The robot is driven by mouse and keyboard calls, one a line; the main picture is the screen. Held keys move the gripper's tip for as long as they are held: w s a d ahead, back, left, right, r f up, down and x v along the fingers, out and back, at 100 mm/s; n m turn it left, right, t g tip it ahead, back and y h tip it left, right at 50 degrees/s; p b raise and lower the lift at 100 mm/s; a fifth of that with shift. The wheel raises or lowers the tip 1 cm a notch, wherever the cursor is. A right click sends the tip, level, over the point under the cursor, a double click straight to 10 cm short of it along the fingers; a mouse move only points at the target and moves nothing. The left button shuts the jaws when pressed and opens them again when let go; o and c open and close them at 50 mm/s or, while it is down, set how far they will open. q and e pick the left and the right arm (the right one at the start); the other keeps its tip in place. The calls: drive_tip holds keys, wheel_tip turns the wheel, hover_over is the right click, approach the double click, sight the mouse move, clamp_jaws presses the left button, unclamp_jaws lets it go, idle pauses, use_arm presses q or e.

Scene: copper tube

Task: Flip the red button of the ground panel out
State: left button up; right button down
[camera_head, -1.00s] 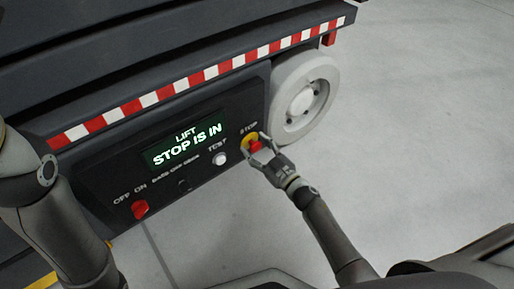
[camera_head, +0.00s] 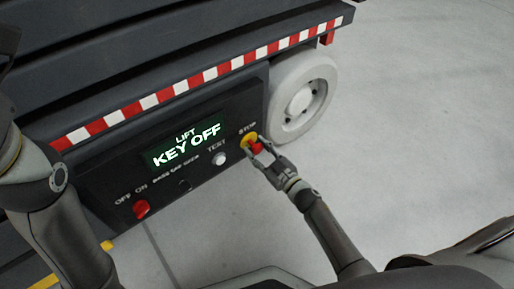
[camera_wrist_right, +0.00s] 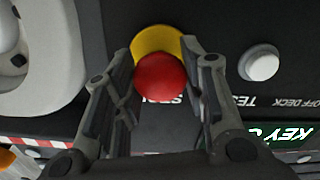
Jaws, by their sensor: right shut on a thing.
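The red stop button (camera_head: 256,147) sits on a yellow round base (camera_head: 249,138) at the right end of the dark ground panel (camera_head: 105,187). My right gripper (camera_head: 259,148) is shut on the red button, with a finger on each side. In the right wrist view the red button (camera_wrist_right: 161,77) lies between the fingertips, in front of the yellow base (camera_wrist_right: 157,42). The panel's display (camera_head: 185,146) reads "LIFT KEY OFF". My left arm shows at the left edge of the head view, but its gripper is not seen.
A white test button (camera_head: 219,158) and a red off/on switch (camera_head: 142,208) are on the same panel. A light grey wheel (camera_head: 302,98) stands right of the panel. A red-and-white striped edge (camera_head: 195,80) runs above. Grey floor lies open at the right.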

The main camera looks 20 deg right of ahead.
drive_tip(key=c, duration=1.3)
unclamp_jaws()
drive_tip(key=shift+s+f, duration=0.1)
drive_tip(key=shift+s, duration=0.1)
drive_tip(key=o, duration=0.4)
drive_tip(key=shift+d, duration=0.1)
drive_tip(key=shift+s, duration=0.1)
drive_tip(key=v, duration=1.2)
